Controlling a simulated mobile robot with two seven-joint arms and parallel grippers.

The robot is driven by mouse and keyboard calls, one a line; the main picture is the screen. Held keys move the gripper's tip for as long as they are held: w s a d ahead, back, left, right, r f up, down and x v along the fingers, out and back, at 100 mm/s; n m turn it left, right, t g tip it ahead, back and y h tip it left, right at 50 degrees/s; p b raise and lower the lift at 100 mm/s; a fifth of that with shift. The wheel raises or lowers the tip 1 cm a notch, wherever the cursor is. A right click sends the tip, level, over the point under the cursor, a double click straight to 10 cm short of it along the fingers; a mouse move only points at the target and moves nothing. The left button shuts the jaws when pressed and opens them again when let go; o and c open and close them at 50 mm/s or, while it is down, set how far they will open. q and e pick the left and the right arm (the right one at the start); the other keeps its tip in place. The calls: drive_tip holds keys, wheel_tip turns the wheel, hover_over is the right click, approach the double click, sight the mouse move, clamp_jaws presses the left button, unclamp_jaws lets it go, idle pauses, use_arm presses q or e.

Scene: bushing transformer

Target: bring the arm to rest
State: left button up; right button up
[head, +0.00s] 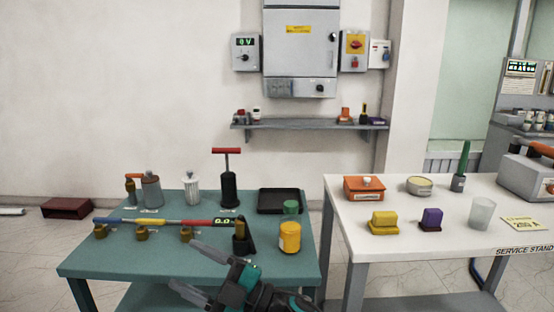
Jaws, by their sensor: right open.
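My right gripper (186,265) reaches in from the bottom of the head view, over the front of the green table (110,266). Its two fingers point left and are spread apart with nothing between them. The gripper is in front of a striped rod (160,221) resting on small brass-coloured stands; the wrist overlaps the table's front edge. A dark stand (244,243) at the rod's right end is just behind the gripper. My left gripper is not in view.
A yellow jar (290,237) stands right of the gripper, near a black tray (279,202). A black pump with a red handle (228,186) stands behind. The white service stand (440,238) on the right holds several items. The green table's front left is clear.

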drive_tip(key=s+d+f+m+t+h, duration=0.2)
drive_tip(key=d+f+m+t+h, duration=1.05)
drive_tip(key=d+m, duration=0.55)
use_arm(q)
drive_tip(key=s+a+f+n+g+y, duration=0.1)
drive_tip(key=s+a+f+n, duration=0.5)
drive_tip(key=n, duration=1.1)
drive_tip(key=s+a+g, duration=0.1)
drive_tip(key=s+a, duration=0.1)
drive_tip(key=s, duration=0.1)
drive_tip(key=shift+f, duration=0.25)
use_arm(e)
drive_tip(key=s+d+f+m+g+h, duration=0.5)
drive_tip(key=s+d+f+g+h, duration=0.2)
drive_tip(key=s+d+f, duration=0.6)
drive_tip(key=s+f, duration=0.1)
drive_tip(key=s, duration=0.1)
drive_tip(key=shift+s+d, duration=0.3)
drive_tip(key=shift+d, duration=0.05)
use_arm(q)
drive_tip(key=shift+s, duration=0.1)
